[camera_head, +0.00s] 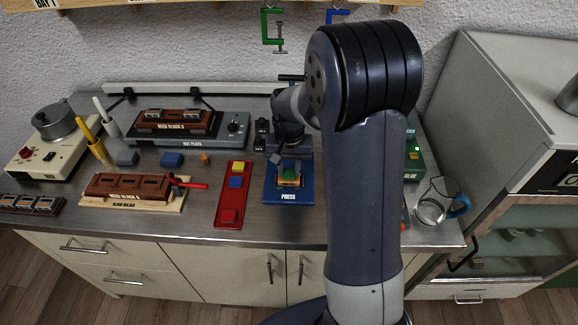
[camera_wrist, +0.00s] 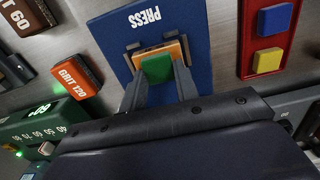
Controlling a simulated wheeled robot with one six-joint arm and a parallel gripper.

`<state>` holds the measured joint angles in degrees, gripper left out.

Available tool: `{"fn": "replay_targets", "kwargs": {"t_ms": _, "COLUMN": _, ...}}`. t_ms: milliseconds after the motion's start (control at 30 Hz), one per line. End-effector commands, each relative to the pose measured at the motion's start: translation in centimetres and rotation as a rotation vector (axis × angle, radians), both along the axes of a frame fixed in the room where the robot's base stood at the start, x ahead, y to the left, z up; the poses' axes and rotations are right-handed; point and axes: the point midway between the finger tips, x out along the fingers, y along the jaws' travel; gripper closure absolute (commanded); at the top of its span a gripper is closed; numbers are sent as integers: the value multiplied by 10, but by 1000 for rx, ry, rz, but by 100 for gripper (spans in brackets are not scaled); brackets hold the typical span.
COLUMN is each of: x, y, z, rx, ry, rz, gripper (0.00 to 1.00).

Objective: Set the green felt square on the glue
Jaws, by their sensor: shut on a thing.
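The green felt square (camera_wrist: 157,71) is between the fingertips of my gripper (camera_wrist: 159,74) in the wrist view. My gripper is shut on it. The felt is over an orange-tan block (camera_wrist: 178,48) on the blue press plate (camera_wrist: 190,22); I cannot tell whether felt and block touch. In the head view the felt (camera_head: 289,175) shows as a small green patch above the press (camera_head: 289,196). No glue shows on the block; the felt and fingers cover part of it.
A green glue unit (camera_head: 412,168) stands right of my arm, partly hidden. A red tray (camera_head: 231,205) with blue, yellow and red blocks lies left of the press. An orange grit 120 block (camera_wrist: 78,87) lies beside the press. A glass jug (camera_head: 433,207) stands at the right.

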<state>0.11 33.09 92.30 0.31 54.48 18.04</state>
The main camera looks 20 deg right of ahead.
Motion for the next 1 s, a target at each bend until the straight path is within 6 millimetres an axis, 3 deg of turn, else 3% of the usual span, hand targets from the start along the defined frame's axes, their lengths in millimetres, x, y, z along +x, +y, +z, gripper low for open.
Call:
{"fn": "replay_targets", "kwargs": {"t_ms": 333, "x": 0, "y": 0, "z": -5, "rx": 0, "ry": 0, "rz": 0, "gripper": 91}}
{"fn": "replay_targets", "kwargs": {"t_ms": 367, "x": 0, "y": 0, "z": -4, "rx": 0, "ry": 0, "rz": 0, "gripper": 68}}
{"fn": "replay_targets", "kwargs": {"t_ms": 633, "x": 0, "y": 0, "z": -4, "rx": 0, "ry": 0, "rz": 0, "gripper": 46}}
{"fn": "replay_targets", "kwargs": {"t_ms": 1000, "x": 1, "y": 0, "z": 6, "rx": 0, "ry": -3, "rz": 0, "gripper": 45}}
